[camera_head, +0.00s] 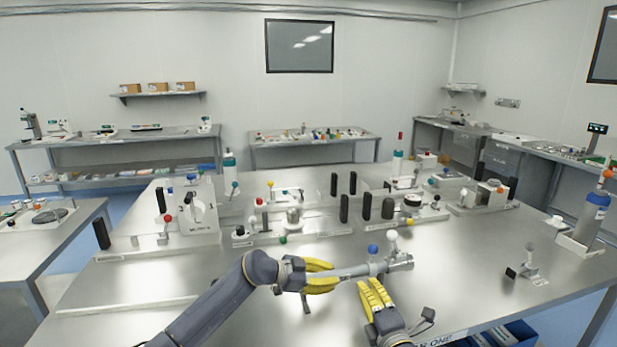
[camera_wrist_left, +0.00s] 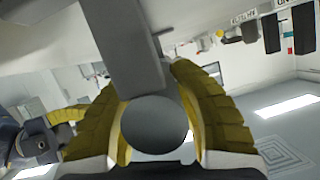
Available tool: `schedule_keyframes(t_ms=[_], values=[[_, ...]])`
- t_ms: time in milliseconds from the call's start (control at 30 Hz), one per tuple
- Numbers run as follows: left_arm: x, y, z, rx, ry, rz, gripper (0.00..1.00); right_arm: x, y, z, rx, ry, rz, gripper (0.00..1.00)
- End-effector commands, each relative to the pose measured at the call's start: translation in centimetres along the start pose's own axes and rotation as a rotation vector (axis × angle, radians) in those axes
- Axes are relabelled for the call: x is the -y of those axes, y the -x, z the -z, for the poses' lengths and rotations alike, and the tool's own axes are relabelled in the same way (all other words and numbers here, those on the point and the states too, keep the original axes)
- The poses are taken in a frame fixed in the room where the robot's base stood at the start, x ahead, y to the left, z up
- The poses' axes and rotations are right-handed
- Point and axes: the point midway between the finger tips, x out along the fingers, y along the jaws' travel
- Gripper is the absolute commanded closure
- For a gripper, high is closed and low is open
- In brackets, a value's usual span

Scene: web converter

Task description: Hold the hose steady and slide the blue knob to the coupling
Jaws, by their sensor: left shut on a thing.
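The hose is a grey tube (camera_head: 350,272) lying roughly level above the front of the steel table. My left gripper (camera_head: 326,276) is shut on its left part, with yellow fingers above and below it. In the left wrist view the fingers (camera_wrist_left: 160,120) sit either side of a round grey end (camera_wrist_left: 153,123). The blue knob (camera_head: 373,249) stands on top of the tube, right of my left gripper. The metal coupling (camera_head: 400,262) is at the right end, beside a white ball (camera_head: 392,235). My right gripper (camera_head: 372,284) is just below the tube, its yellow fingers close together; their gap is unclear.
Fixtures with black posts (camera_head: 346,208) and coloured knobs stand in rows behind the hose. The table between the coupling and that stand is clear.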

Motion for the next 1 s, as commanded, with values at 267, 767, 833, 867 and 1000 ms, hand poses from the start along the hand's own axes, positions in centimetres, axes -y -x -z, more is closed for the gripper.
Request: schedule_keyframes(t_ms=[267, 767, 833, 867, 1000], values=[[-0.2, -0.1, -0.4, 0.005, 0.004, -0.004, 0.51, 0.0, 0.0, 0.0, 0.000, 0.000, 0.000, 1.00], [0.0, 2.6, -0.1, 0.002, -0.001, -0.001, 0.51, 0.0, 0.0, 0.0, 0.000, 0.000, 0.000, 1.00], [0.0, 3.9, -0.2, 0.003, -0.001, 0.000, 0.51, 0.0, 0.0, 0.0, 0.000, 0.000, 0.000, 1.00], [0.0, 4.4, -0.2, 0.002, -0.001, 0.000, 0.51, 0.0, 0.0, 0.0, 0.000, 0.000, 0.000, 1.00], [-0.1, 6.9, -0.3, 0.004, 0.001, -0.001, 0.51, 0.0, 0.0, 0.0, 0.000, 0.000, 0.000, 1.00]])
